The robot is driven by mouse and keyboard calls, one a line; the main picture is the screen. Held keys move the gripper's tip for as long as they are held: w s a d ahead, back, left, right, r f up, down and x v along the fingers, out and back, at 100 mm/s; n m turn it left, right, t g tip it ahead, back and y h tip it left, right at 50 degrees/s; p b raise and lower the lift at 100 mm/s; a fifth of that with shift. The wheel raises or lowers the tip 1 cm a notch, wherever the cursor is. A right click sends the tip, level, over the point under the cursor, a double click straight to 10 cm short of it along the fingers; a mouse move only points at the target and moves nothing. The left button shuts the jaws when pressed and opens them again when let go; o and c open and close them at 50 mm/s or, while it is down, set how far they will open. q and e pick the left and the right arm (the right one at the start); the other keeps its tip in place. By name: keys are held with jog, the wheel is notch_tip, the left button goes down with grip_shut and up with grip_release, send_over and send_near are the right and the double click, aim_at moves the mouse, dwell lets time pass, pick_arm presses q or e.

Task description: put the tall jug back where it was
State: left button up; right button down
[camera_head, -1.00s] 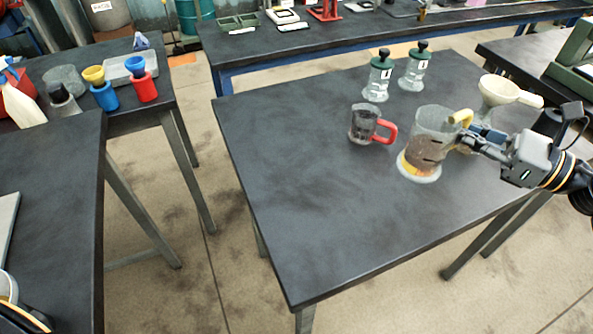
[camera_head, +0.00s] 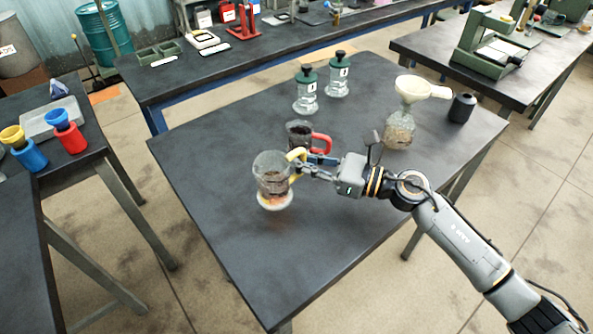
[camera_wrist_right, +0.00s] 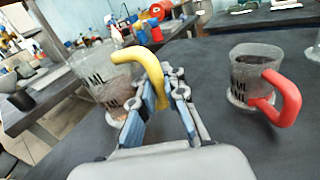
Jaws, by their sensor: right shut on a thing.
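The tall jug (camera_head: 272,168) is clear, with a yellow handle (camera_head: 297,155), a pale base and dark markings. My right gripper (camera_head: 308,166) is shut on its handle, on the jug's right side. In the right wrist view the fingers (camera_wrist_right: 160,105) pinch the yellow handle (camera_wrist_right: 146,68), with the tall jug (camera_wrist_right: 108,78) behind to the left. The jug looks about upright, over the near left part of the dark table (camera_head: 215,160). I cannot tell whether its base touches the table. My left gripper is out of view.
A shorter jug with a red handle (camera_head: 320,143) stands close behind the tall jug. Two green-capped bottles (camera_head: 306,92) (camera_head: 338,76) stand farther back. A bottle (camera_head: 398,130) holding a cream funnel (camera_head: 413,89) and a dark container (camera_head: 462,108) stand right. The table's front left is clear.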

jog(key=shift+a+f, duration=0.25)
jog(key=shift+f, duration=0.05)
jog(key=f, duration=0.3)
jog(key=shift+a+p, duration=0.25)
jog(key=shift+p, duration=0.05)
jog(key=shift+f, duration=0.2)
jog(key=shift+f, duration=0.2)
jog(key=c, duration=1.4)
grip_release()
